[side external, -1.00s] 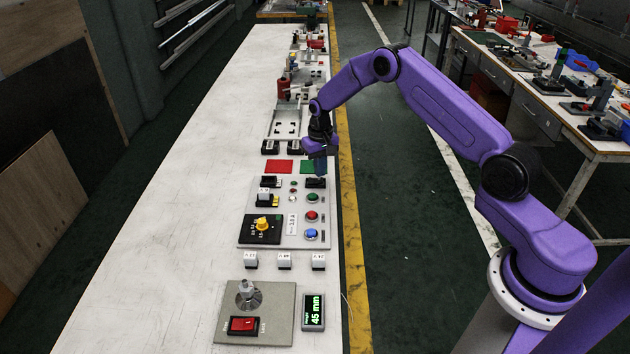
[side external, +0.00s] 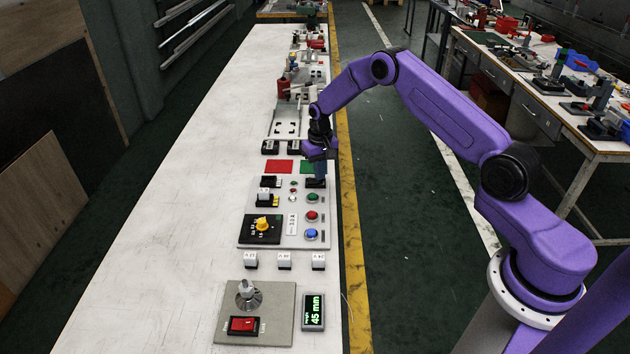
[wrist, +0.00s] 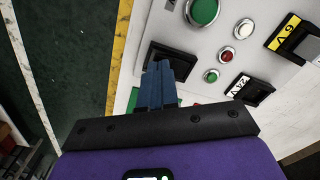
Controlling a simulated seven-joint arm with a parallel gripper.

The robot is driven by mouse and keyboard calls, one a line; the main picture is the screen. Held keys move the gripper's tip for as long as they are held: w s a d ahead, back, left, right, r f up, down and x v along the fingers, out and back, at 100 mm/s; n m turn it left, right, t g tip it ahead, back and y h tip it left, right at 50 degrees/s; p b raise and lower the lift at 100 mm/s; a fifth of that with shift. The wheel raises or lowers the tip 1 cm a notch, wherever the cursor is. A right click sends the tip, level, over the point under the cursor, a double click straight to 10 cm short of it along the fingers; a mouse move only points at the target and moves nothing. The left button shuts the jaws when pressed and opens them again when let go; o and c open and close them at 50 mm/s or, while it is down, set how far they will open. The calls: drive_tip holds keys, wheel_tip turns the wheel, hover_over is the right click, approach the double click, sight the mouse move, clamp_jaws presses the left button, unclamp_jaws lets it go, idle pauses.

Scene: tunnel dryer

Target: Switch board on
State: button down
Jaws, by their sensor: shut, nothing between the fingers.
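The grey control board (side external: 275,228) lies on the long white bench. It carries a yellow rotary knob (side external: 263,223) on a black plate, a red button (side external: 312,215), a green button (side external: 311,198), a blue button (side external: 311,233) and small lamps. A black switch module (side external: 316,187) sits at its far right corner. My gripper (side external: 319,181) is shut and empty, its blue fingers at that module. In the wrist view, the fingertips (wrist: 161,68) overlap the black module (wrist: 178,58) and hide part of it. I cannot tell whether they touch it.
A red pad (side external: 279,167) and a green pad (side external: 307,166) lie just beyond the board. A plate with a red rocker switch (side external: 243,325) and a 45 mm display (side external: 313,312) are nearer. The bench's left side is clear.

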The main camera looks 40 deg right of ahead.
drive_tip(key=shift+f, duration=0.35)
idle(0.3)
drive_tip(key=shift+r, duration=3.5)
drive_tip(key=s+a+r+n, duration=0.8)
drive_tip(key=s+a+r, duration=0.6)
drive_tip(key=s+a, duration=0.4)
drive_tip(key=s+d+r+n, duration=0.1)
drive_tip(key=s+d+n, duration=0.1)
drive_tip(key=s, duration=1.1)
drive_tip(key=s+d+r+n, duration=0.1)
drive_tip(key=s+n, duration=0.4)
drive_tip(key=s, duration=0.8)
drive_tip(key=shift+d+r+n, duration=0.25)
drive_tip(key=shift+d+n, duration=0.05)
drive_tip(key=shift+d, duration=0.45)
